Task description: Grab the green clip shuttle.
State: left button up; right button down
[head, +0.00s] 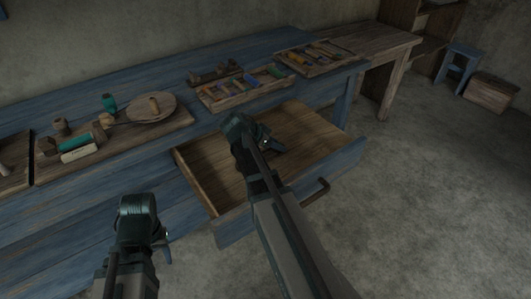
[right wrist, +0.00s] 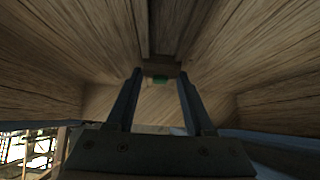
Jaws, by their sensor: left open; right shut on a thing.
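My left gripper (head: 164,240) is open and empty, low in front of the blue table, away from the drawer.
The wooden drawer (head: 205,165) is pulled out, with walls around my right gripper and a handle (head: 316,192) in front. The blue table (head: 70,108) carries a wooden board (head: 170,127) with spools and trays of coloured pieces (head: 245,97). Open floor lies at right.

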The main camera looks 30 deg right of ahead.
jog(key=shift+r, duration=0.1)
notch_tip(320, 180, up, 10)
jog(key=p, duration=1)
